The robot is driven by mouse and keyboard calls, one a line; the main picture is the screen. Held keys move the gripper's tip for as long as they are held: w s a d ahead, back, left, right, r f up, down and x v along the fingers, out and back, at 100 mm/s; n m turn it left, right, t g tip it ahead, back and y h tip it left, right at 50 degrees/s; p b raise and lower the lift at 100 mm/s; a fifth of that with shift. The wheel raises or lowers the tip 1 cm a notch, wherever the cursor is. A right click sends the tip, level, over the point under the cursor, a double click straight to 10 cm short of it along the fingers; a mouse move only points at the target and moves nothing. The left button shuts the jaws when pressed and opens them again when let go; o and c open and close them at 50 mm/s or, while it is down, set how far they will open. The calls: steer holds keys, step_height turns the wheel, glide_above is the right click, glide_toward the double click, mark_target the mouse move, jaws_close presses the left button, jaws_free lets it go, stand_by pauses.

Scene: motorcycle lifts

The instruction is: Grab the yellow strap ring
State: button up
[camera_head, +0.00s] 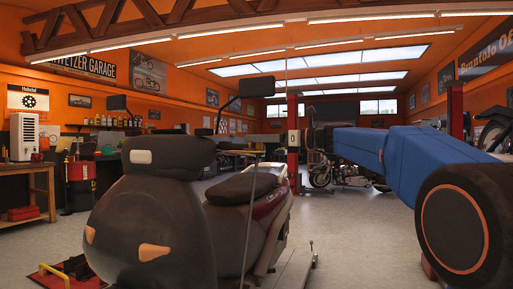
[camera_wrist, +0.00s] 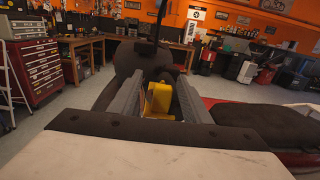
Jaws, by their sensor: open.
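A yellow piece (camera_wrist: 158,98), which looks like the strap ring, shows in the wrist view between the two grey fingers of my gripper (camera_wrist: 160,84). The fingers stand apart, with dark gaps on both sides of the yellow piece. Its lower part is close to the gripper's dark body, and I cannot tell its full shape. A dark rounded form (camera_wrist: 128,60) rises behind it.
A red tool cabinet (camera_wrist: 33,72) and wooden workbench (camera_wrist: 85,45) stand at left in the wrist view. Grey floor (camera_head: 345,225) is open beyond the motorcycle.

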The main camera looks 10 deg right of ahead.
steer(key=x, duration=0.4)
steer(key=shift+w+a, duration=0.1)
steer(key=shift+w, duration=0.3)
jaws_close()
